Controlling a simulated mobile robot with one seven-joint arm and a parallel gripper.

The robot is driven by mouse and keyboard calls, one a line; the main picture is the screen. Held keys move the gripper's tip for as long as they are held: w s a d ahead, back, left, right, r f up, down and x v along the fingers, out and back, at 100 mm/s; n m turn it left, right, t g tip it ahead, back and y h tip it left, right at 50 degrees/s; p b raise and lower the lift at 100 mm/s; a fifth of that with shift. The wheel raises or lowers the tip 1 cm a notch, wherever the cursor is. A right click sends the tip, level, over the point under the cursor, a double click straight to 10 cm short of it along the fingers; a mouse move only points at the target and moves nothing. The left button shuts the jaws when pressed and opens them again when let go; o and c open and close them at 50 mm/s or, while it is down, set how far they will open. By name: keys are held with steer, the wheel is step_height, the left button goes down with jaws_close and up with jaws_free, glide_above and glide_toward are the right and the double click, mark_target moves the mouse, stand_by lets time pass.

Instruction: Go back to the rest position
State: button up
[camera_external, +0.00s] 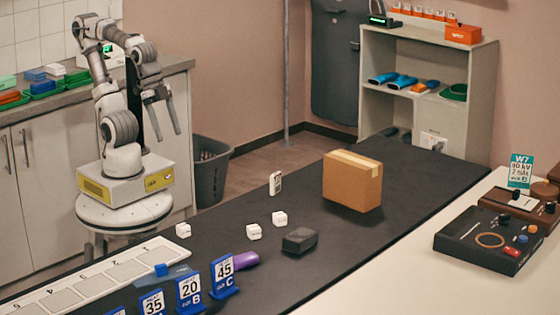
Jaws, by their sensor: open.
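My gripper (172,134) hangs at the end of my bent arm, at the left of the external view. Its two fingers are apart and point down, with nothing seen between them. It is above and behind the near-left part of the dark table, apart from everything on it. My arm stands on its base on a round white stand, beside the counter.
The dark table (350,235) holds a cardboard box (352,181), a dark block (299,240), several small white blocks (279,218), a white tag (275,183), a numbered strip (100,273) and blue number stands (223,275). A grey bin (211,172) stands behind.

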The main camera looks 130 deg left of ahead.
step_height(320, 180, up, 16)
steer(key=s+t+p, duration=0.1)
steer(key=p, duration=1.4)
steer(key=shift+s+d+f+n, duration=0.15)
steer(key=shift+d+f+n, duration=0.1)
steer(key=shift+n, duration=0.15)
steer(key=shift+f, duration=0.1)
step_height(320, 180, down, 7)
steer(key=b, duration=0.7)
